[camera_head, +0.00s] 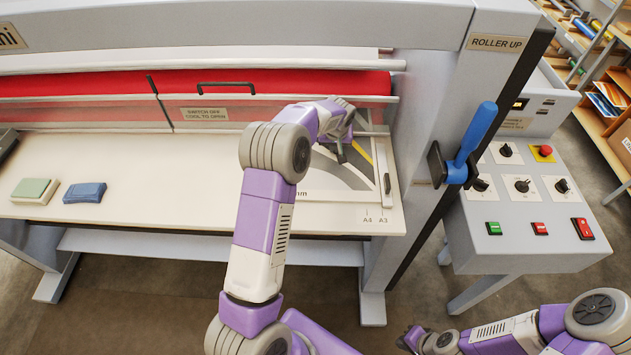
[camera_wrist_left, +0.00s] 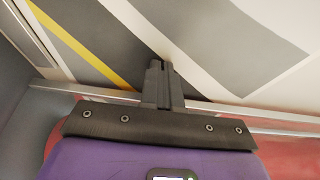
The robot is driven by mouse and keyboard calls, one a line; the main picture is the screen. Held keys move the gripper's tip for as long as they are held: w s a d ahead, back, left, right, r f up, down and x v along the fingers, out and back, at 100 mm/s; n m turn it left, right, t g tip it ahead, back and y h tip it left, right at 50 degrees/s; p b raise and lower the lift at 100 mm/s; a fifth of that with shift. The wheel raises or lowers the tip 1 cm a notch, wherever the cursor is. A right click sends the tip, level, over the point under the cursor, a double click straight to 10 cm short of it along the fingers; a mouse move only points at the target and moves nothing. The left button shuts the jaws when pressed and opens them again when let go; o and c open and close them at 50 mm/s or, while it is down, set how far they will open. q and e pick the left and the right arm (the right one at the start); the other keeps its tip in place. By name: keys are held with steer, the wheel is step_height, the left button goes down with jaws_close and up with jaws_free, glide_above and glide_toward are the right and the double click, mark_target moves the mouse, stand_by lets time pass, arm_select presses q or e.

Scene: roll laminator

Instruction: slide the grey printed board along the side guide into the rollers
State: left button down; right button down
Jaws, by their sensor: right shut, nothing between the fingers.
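The grey printed board (camera_head: 335,181), with white bands and a yellow stripe, lies flat on the feed table at the right, its far part under my left arm. The side guide (camera_head: 385,182), a pale strip, runs along its right edge. My left gripper (camera_head: 341,158) is over the board's far part, fingers pointing down. In the left wrist view the board (camera_wrist_left: 215,45) fills the top and the gripper's fingers (camera_wrist_left: 160,65) are together, with nothing seen between them. Whether they touch the board is unclear. The red roller (camera_head: 290,80) lies behind. My right gripper (camera_head: 412,340) is shut and empty, low at the right, away from the table.
A green-and-white block (camera_head: 35,191) and a blue block (camera_head: 85,193) lie on the table's left. A clear cover with a black handle (camera_head: 226,86) fronts the roller. A blue lever (camera_head: 472,140) and the control panel (camera_head: 525,210) stand right of the table.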

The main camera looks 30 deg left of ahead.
arm_select(q)
steer(key=shift+a+f, duration=0.15)
steer(key=shift+a, duration=0.15)
steer(key=shift+r+p, duration=0.4)
steer(key=shift+r, duration=0.7)
step_height(320, 180, up, 5)
steer(key=p, duration=0.3)
